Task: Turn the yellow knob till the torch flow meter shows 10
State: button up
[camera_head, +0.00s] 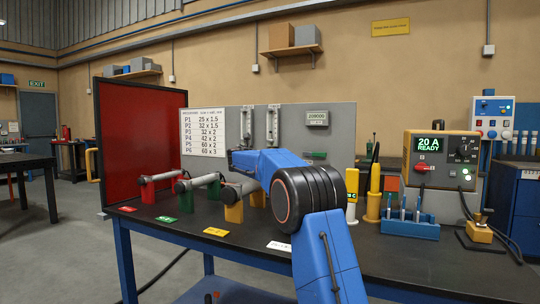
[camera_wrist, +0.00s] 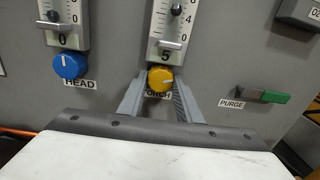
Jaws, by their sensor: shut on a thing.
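The yellow knob (camera_wrist: 160,79) sits at the foot of the torch flow meter (camera_wrist: 170,28), and its label is partly covered by my fingers. The number on that meter's lower plate reads 5. My gripper (camera_wrist: 160,88) is shut on the yellow knob, one finger on each side. The blue knob (camera_wrist: 69,66) labelled HEAD is to the left, under a meter (camera_wrist: 62,12) reading 0. In the head view, two flow meters (camera_head: 246,125) stand on the grey panel, and my blue arm reaches toward it; the knob and fingertips are hidden there.
A green purge lever (camera_wrist: 274,97) is right of the knob. In the head view, the black-topped table (camera_head: 195,232) holds pipes on coloured stands (camera_head: 165,180). A power unit (camera_head: 441,158) reading 20 A READY stands right, with yellow-handled torches (camera_head: 374,195) beside it.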

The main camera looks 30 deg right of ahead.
jog(key=shift+m, duration=2)
jog(key=o, duration=1)
jog(key=shift+o, duration=0.2)
jog(key=shift+a, duration=0.1)
jog(key=v, duration=1.7)
jog(key=shift+s+a+r, duration=0.1)
jog(key=shift+r, duration=0.1)
